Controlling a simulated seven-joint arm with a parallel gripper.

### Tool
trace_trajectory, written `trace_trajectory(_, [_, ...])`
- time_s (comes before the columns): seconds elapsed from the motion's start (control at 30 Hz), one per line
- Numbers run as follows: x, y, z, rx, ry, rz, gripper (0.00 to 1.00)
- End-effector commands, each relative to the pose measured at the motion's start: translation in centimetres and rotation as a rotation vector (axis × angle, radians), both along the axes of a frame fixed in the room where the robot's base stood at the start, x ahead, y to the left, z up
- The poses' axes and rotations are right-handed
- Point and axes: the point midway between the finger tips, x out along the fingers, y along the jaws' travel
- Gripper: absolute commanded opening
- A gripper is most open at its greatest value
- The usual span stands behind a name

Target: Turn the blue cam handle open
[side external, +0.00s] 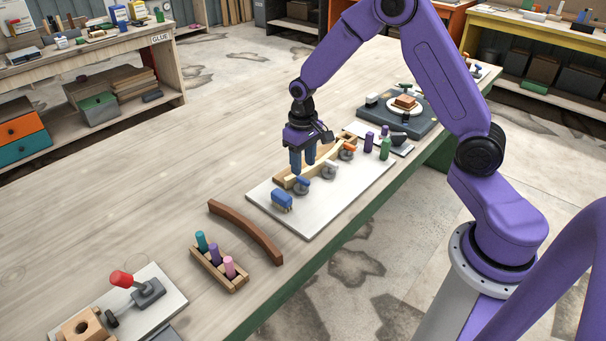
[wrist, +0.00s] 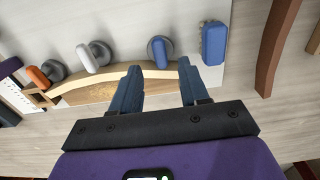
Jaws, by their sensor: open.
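The blue cam handle (side external: 303,182) sits on a round grey base on the white board, beside the curved pale wooden strip. In the wrist view the blue cam handle (wrist: 158,48) lies just beyond my fingertips, pointing roughly toward the strip (wrist: 110,74). My gripper (side external: 303,167) is open and empty, pointing down above the strip, next to the handle. In the wrist view my gripper (wrist: 159,68) has its fingertips spread to either side of the handle's line, apart from it; their height above it is hard to tell.
A grey-white cam handle (wrist: 98,52) and an orange one (wrist: 38,77) stand along the same strip. A brown curved piece (side external: 245,230) and a peg rack (side external: 219,271) lie on the table nearby.

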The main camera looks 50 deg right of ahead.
Motion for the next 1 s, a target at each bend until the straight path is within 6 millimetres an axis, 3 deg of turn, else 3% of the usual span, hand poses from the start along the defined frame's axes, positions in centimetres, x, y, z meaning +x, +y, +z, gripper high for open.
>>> trace_trajectory(0.1, [-0.1,0.0,-2.1,-0.001,0.004,0.000,0.45])
trace_trajectory(0.3, [0.0,0.0,-4.0,0.000,0.001,0.000,0.45])
trace_trajectory(0.7, [0.0,0.0,-4.7,0.000,-0.001,0.001,0.45])
trace_trajectory(0.77, [0.0,0.0,-4.7,0.000,-0.001,0.001,0.28])
trace_trajectory(0.83, [0.0,0.0,-4.6,0.000,-0.001,0.001,0.06])
trace_trajectory(0.87, [0.0,0.0,-4.6,0.000,-0.001,0.001,0.00])
trace_trajectory(1.0, [0.0,0.0,-4.6,0.000,-0.001,0.001,0.00])
